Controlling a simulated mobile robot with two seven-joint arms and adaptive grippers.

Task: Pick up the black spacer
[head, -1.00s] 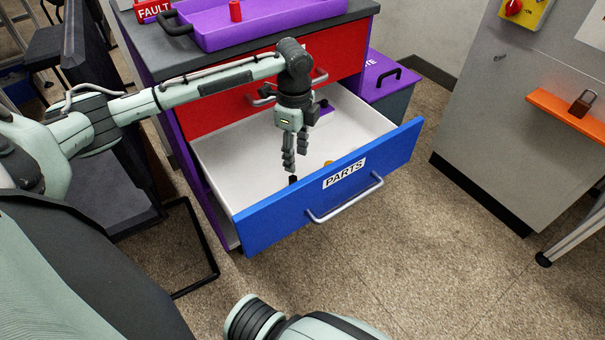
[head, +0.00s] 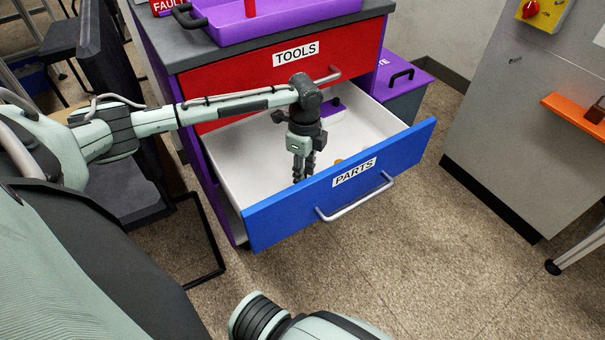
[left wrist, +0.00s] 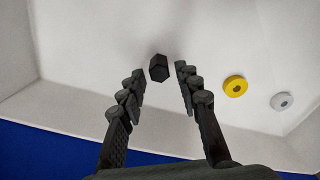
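The black spacer (left wrist: 159,68) is a small dark block on the white floor of the open PARTS drawer (head: 345,185). In the left wrist view it lies at the tips of my left gripper (left wrist: 160,80), roughly centred between the two spread fingers. The fingers are open and hold nothing. In the head view my left gripper (head: 303,176) points down into the drawer behind its blue front, and the spacer is hidden there. My right gripper is not in view.
A yellow ring (left wrist: 235,86) and a grey-white ring (left wrist: 281,101) lie right of the spacer. A purple item (head: 332,105) is at the drawer's back. The red TOOLS drawer (head: 250,85) is above, and a purple tray (head: 285,27) sits on top.

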